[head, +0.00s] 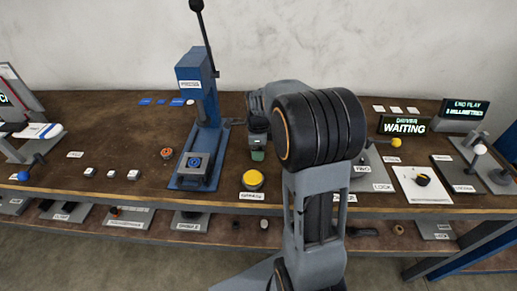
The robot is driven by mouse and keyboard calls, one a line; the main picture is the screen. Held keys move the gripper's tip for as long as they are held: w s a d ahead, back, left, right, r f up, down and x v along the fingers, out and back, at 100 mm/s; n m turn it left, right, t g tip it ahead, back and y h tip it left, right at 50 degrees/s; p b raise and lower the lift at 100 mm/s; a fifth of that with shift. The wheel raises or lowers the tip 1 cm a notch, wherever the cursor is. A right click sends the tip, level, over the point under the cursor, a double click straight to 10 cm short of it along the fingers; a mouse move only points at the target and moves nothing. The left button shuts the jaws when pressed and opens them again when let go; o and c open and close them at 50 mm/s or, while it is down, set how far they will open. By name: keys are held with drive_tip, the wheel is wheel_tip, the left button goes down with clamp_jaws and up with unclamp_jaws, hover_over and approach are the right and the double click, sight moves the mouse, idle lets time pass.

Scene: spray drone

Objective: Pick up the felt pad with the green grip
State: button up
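My gripper (258,133) is over the middle of the bench, just right of the blue press, pointing down. It is small and dark here, and its fingers cannot be made out. A small dull-green block (258,154) shows directly beneath it, close to or touching the gripper end. This may be the green grip of the felt pad, but I cannot tell. No felt is discernible under it. I cannot tell whether my gripper is open or shut. My arm covers part of the bench to the right of it.
The blue press (200,115) with a tall lever stands close left. A yellow button (253,180) is at the front edge. A red-orange round piece (166,153) lies left. Right are a "WAITING" display (404,126) and a white plate (421,186). A lower shelf (150,235) holds labelled items.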

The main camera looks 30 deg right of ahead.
drive_tip(key=c, duration=0.7)
drive_tip(key=shift+c, duration=0.2)
drive_tip(key=shift+r, duration=0.1)
drive_tip(key=shift+r, duration=0.5)
wheel_tip(320, 180, up, 2)
drive_tip(key=shift+r, duration=0.2)
drive_tip(key=s+a+r, duration=0.8)
drive_tip(key=s+r, duration=0.1)
drive_tip(key=s, duration=0.2)
drive_tip(key=shift+a+r, duration=0.2)
drive_tip(key=shift+r, duration=0.05)
drive_tip(key=shift+s, duration=0.1)
